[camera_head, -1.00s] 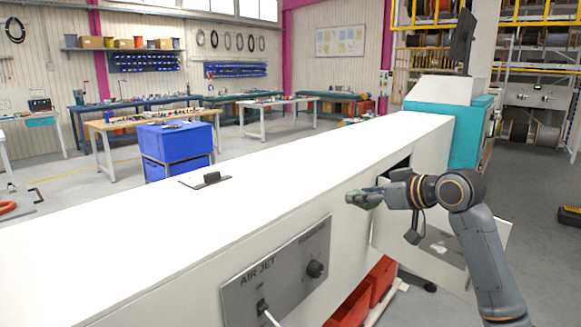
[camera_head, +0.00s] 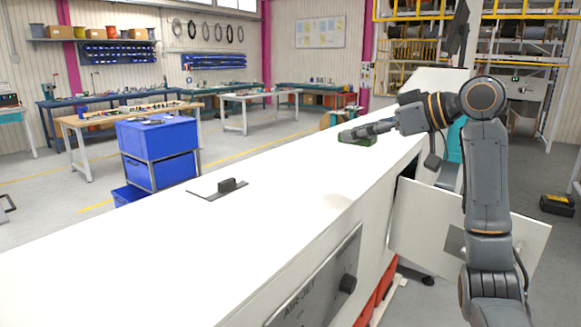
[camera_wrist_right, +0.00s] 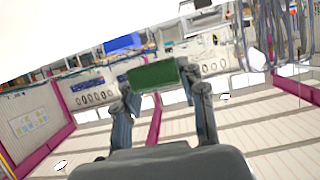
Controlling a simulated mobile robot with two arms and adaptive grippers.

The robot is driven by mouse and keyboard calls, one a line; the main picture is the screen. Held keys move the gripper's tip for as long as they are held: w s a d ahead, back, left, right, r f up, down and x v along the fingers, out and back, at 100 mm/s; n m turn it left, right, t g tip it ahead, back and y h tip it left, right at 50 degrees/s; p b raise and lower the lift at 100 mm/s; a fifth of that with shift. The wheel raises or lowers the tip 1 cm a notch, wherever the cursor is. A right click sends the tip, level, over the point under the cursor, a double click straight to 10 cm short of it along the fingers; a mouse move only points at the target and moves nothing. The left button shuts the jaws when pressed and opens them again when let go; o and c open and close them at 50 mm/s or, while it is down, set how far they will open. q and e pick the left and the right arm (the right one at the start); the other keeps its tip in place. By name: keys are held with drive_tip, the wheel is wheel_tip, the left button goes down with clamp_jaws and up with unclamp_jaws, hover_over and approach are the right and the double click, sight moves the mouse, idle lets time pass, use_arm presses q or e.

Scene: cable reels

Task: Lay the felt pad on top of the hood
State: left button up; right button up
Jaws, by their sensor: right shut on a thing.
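The felt pad (camera_head: 357,138) is a flat green rectangle; it also shows in the wrist view (camera_wrist_right: 153,75) between the fingertips. My right gripper (camera_head: 362,131) is shut on it and holds it over the far part of the hood (camera_head: 300,195), the long white top of the machine. In the wrist view my right gripper (camera_wrist_right: 157,90) has one finger on each side of the pad. I cannot tell whether the pad touches the hood. A faint shadow lies on the hood nearer to me. My left gripper is not in view.
A dark handle on a flat plate (camera_head: 226,186) sits at the hood's left edge. Most of the white surface is clear. An open door panel (camera_head: 425,228) hangs below my right arm. Blue crates (camera_head: 158,138) stand beyond the machine.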

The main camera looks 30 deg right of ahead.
sight(295, 193)
drive_tip(key=shift+w+a+f, duration=0.35)
drive_tip(key=shift+w+a, duration=0.4)
drive_tip(key=shift+w, duration=0.05)
drive_tip(key=w+a+f+p, duration=0.1)
drive_tip(key=w+a+f, duration=0.2)
drive_tip(key=w+a+f+p, duration=0.1)
drive_tip(key=w+a+f, duration=0.1)
drive_tip(key=w+f, duration=0.1)
drive_tip(key=shift+w+a, duration=0.4)
drive_tip(key=shift+w+a+f+p, duration=0.2)
drive_tip(key=shift+w+f, duration=0.1)
drive_tip(key=shift+f, duration=0.15)
drive_tip(key=shift+w+a+f+p, duration=0.15)
drive_tip(key=shift+w+f+p, duration=0.1)
drive_tip(key=shift+f, duration=0.3)
drive_tip(key=f, duration=0.3)
drive_tip(key=shift+w+a+f, duration=0.15)
drive_tip(key=shift+w+a, duration=0.25)
drive_tip(key=shift+f, duration=0.3)
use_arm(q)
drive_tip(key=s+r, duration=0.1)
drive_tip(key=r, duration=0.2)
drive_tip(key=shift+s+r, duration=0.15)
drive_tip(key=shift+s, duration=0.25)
use_arm(e)
drive_tip(key=shift+d, duration=0.1)
drive_tip(key=shift+f, duration=0.15)
